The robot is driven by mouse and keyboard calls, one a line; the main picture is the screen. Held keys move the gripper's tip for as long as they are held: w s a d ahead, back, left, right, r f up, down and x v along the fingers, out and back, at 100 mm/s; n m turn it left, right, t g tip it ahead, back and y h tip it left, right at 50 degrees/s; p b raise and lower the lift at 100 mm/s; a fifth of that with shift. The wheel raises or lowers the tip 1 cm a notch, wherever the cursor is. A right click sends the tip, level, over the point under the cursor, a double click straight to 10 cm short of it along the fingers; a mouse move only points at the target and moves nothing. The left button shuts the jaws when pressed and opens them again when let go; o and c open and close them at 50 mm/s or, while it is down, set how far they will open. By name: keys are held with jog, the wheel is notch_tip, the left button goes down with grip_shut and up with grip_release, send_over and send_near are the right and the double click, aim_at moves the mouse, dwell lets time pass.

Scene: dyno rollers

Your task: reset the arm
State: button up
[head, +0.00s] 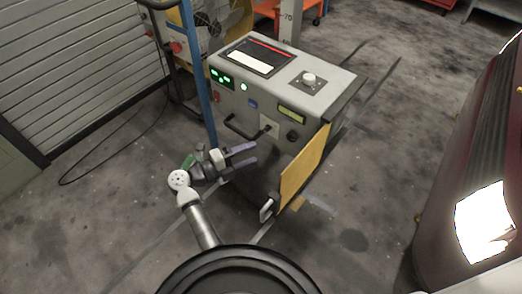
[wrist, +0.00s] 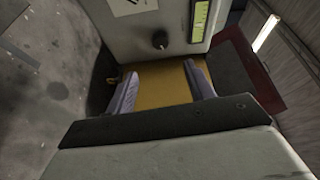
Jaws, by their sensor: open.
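My gripper (head: 253,155) is at the end of my arm, in front of the grey control console (head: 240,103). Its two purple-grey fingers are apart and point right, with nothing seen between them. In the wrist view my gripper (wrist: 162,84) also shows spread fingers, with a yellow panel (wrist: 160,92) behind the gap. My arm (head: 203,228) is bent and reaches forward from my base. Whether the fingers touch the console cannot be told.
The console's yellow side panel (head: 303,168) stands right of my gripper. A blue pole (head: 200,85) rises just behind my wrist. A black cable (head: 100,170) lies on the left floor. A dark red car (head: 440,185) stands at right. Open floor (head: 365,190) lies between car and console.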

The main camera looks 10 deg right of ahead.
jog(key=shift+s+a, duration=0.1)
jog(key=shift+a, duration=0.3)
